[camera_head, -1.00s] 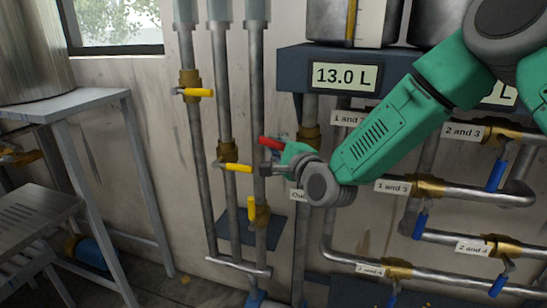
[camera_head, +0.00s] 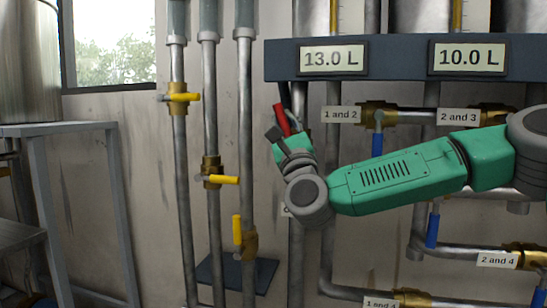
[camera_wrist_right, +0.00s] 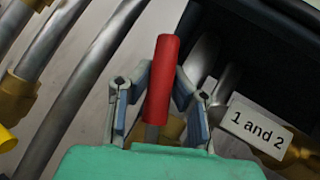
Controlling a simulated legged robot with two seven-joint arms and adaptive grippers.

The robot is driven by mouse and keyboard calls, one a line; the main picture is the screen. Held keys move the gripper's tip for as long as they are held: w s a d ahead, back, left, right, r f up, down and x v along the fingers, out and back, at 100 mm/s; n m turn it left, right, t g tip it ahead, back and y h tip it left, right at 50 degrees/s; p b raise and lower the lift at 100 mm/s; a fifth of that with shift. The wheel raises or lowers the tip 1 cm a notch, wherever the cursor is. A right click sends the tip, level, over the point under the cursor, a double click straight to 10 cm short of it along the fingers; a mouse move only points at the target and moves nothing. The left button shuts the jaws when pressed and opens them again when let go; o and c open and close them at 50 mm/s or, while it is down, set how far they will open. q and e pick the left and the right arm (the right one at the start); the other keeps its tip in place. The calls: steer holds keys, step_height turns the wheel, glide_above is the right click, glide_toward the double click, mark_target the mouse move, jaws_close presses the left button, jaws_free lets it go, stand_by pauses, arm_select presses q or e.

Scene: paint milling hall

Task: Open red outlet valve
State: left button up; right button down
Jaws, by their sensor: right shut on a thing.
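The red outlet valve handle (camera_head: 282,120) stands steeply upright, its top leaning a little left, on a pipe left of the "1 and 2" label. My right gripper (camera_head: 284,138) is at its lower part. In the right wrist view, the red handle (camera_wrist_right: 162,78) lies between the two fingers of my right gripper (camera_wrist_right: 163,92), which are shut on it. The brass valve body (camera_wrist_right: 171,129) shows only partly behind the fingers. In the head view my gripper and wrist hide the valve body. My left gripper is not in view.
Yellow valve handles (camera_head: 184,97) sit on vertical pipes to the left. Blue handles (camera_head: 377,145) and labelled pipes lie right and below, some behind my right arm. A dark shelf with the "13.0 L" display (camera_head: 333,60) is above. A grey table (camera_head: 60,128) stands at left.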

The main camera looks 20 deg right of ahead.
steer(key=m+h+b, duration=0.2)
steer(key=s+d+m+h+b, duration=0.1)
steer(key=m+h+b, duration=0.1)
steer(key=m, duration=0.1)
steer(key=m+h+b, duration=0.2)
steer(key=shift+s+d+f+h, duration=0.15)
steer(key=shift+s+f+h, duration=0.15)
steer(key=shift+f, duration=0.1)
steer(key=shift+r+m+g+h+b, duration=0.15)
steer(key=shift+m+g+h+b, duration=0.15)
steer(key=shift+m+h+b, duration=0.5)
steer(key=shift+d+r+m, duration=0.1)
steer(key=shift+m, duration=0.3)
steer(key=c, duration=1.7)
jaws_free()
steer(key=shift+o, duration=1.3)
steer(key=shift+s+r, duration=0.3)
steer(key=shift+s, duration=0.05)
steer(key=shift+w+d+f, duration=0.1)
steer(key=shift+w, duration=0.05)
steer(key=v, duration=1.2)
steer(key=shift+p, duration=0.3)
steer(key=shift+f, duration=0.1)
steer(key=shift+w, duration=0.1)
